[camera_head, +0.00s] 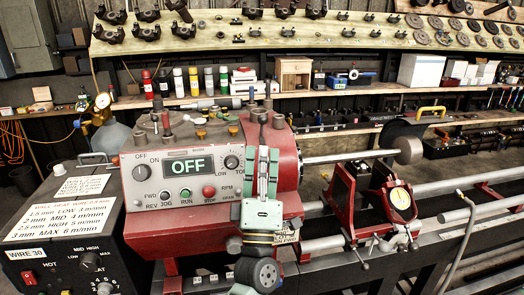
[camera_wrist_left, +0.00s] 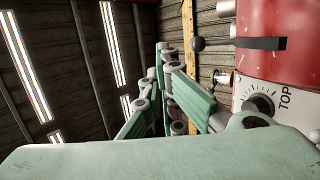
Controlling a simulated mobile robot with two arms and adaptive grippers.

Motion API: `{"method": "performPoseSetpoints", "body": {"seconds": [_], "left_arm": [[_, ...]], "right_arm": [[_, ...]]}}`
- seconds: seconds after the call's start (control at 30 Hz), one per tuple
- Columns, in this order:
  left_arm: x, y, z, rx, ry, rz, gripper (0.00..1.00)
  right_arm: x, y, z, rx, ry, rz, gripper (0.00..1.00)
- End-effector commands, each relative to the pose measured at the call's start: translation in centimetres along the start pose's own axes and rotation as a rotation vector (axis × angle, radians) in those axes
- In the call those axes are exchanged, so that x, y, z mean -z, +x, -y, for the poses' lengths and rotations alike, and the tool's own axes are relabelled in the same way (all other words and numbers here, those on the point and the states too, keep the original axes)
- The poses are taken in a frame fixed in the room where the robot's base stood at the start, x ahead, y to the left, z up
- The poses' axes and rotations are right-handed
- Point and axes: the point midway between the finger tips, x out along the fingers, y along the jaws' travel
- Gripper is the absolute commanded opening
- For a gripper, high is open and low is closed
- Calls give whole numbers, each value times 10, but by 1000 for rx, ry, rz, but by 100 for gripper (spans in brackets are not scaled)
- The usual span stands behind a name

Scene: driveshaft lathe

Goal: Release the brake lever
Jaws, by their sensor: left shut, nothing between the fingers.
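The red lathe headstock (camera_head: 285,150) stands in the middle of the head view, its display reading OFF. My left gripper (camera_head: 263,152) is in front of its right part with green fingers pointing up, shut and empty. In the left wrist view the gripper (camera_wrist_left: 162,50) points up and away. A dark lever with a round knob (camera_wrist_left: 198,44) sticks out from the red housing, just right of the fingertips in that view. It looks like the brake lever, but no label shows. Contact with the fingers cannot be told. My right gripper is not in view.
A grey control box (camera_head: 60,235) stands at the left. The red steady rest (camera_head: 362,205) and long shaft (camera_head: 345,156) lie right of the headstock. Shelves with parts (camera_head: 290,45) line the back wall. In the wrist view a TOP-marked dial (camera_wrist_left: 258,103) is close right.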

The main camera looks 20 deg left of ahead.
Motion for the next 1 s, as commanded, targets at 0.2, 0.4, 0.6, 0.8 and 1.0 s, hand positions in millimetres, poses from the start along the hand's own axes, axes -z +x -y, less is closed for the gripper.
{"method": "performPoseSetpoints", "body": {"seconds": [0.2,0.4,0.6,0.8,1.0], "left_arm": [[0,-18,-10,1,-1,0,0],[1,-18,-12,0,0,0,0],[1,-18,-11,0,0,0,0],[-4,-21,-8,13,18,29,0],[-45,-65,25,146,207,326,0]], "right_arm": [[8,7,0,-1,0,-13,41],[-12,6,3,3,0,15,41],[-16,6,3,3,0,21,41],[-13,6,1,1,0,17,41],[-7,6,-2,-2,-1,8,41]]}}
